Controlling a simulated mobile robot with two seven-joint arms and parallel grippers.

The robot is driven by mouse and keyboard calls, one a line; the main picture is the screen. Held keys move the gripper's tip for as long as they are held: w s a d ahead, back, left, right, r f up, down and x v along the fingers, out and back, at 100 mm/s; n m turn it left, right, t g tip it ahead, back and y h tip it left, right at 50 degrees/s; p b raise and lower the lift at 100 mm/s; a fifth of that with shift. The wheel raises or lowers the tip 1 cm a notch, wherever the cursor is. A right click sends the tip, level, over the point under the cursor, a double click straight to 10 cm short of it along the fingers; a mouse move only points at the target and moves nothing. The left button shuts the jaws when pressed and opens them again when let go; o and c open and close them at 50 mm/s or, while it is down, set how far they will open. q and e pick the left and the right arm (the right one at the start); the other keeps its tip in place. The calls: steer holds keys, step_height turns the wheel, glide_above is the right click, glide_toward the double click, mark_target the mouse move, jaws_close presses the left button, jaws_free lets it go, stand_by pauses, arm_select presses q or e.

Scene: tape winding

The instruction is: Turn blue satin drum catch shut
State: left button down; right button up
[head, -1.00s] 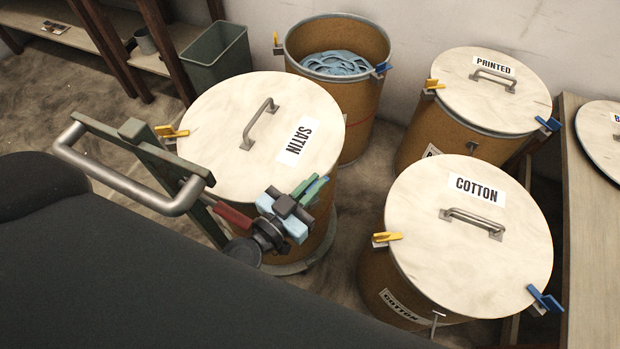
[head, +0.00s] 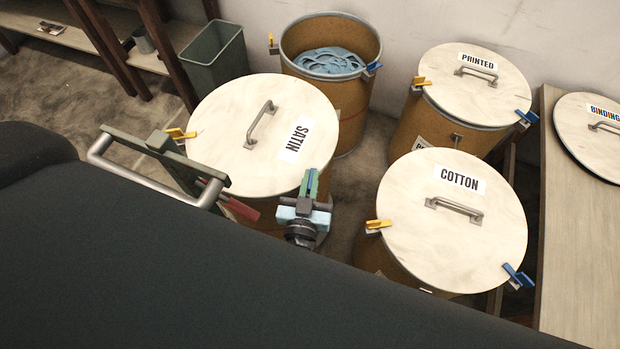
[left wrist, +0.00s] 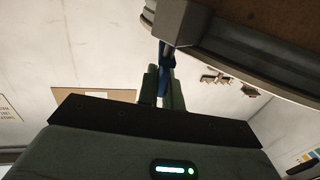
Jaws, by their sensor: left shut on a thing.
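The satin drum (head: 265,215) stands left of centre in the head view under a pale round lid (head: 220,130) labelled SATIN. Its yellow catch (head: 180,134) sticks out at the lid's left edge. My left gripper (head: 310,184) is at the lid's front right edge, its green fingers pointing up the picture. It is shut on the blue satin drum catch (left wrist: 166,72), which shows between the fingers in the left wrist view, just by the drum rim (left wrist: 225,55). The fingers hide most of the catch, so its exact angle is unclear. My right gripper is not in view.
A grey tube handle on a green frame (head: 150,185) stands close left of the satin drum. An open drum of blue material (head: 330,62), the printed drum (head: 475,85) and the cotton drum (head: 450,210) stand behind and right. A bench (head: 585,260) is at far right.

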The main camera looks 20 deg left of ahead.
arm_select(q)
steer(key=c, duration=1.6)
jaws_free()
steer(key=shift+o, duration=0.2)
steer(key=shift+s, duration=0.15)
